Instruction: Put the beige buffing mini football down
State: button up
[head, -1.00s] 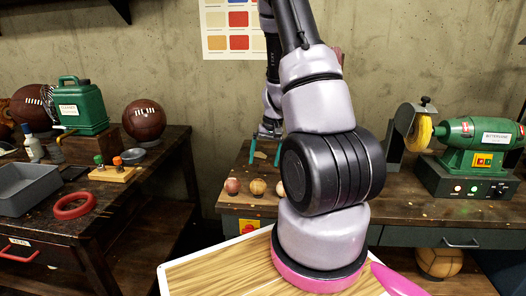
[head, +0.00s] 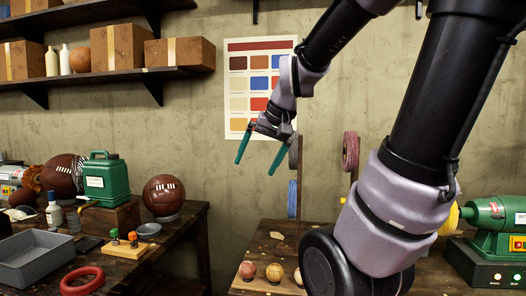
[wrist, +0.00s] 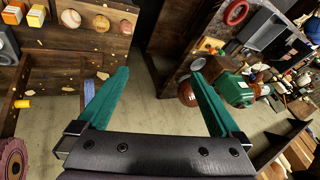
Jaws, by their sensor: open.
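Three small balls stand in a row on the workbench in the head view: a reddish one (head: 248,270), a tan one (head: 274,273) and a pale beige one (head: 298,277) at the right, partly behind my arm. I cannot tell for sure which is the beige buffing mini football; the pale one fits best. The row also shows at the top left of the wrist view, with a pale ball (wrist: 70,18) at its left end. My gripper (head: 257,166) is open and empty, raised well above the bench. Its spread teal fingers (wrist: 160,73) hold nothing.
A green buffing machine (head: 497,227) stands on the right of the workbench. The left table carries a green canister (head: 106,180), a football (head: 164,195), a grey tray (head: 37,258) and a red ring (head: 82,281). Open air surrounds my gripper.

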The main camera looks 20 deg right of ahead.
jog(key=s+a+r+t, duration=0.1)
jog(key=s+r, duration=0.2)
jog(key=s, duration=0.3)
jog(key=shift+s+a+r+t+h, duration=0.2)
jog(key=shift+s+r+t+h, duration=0.05)
jog(key=shift+s+t+h, duration=0.1)
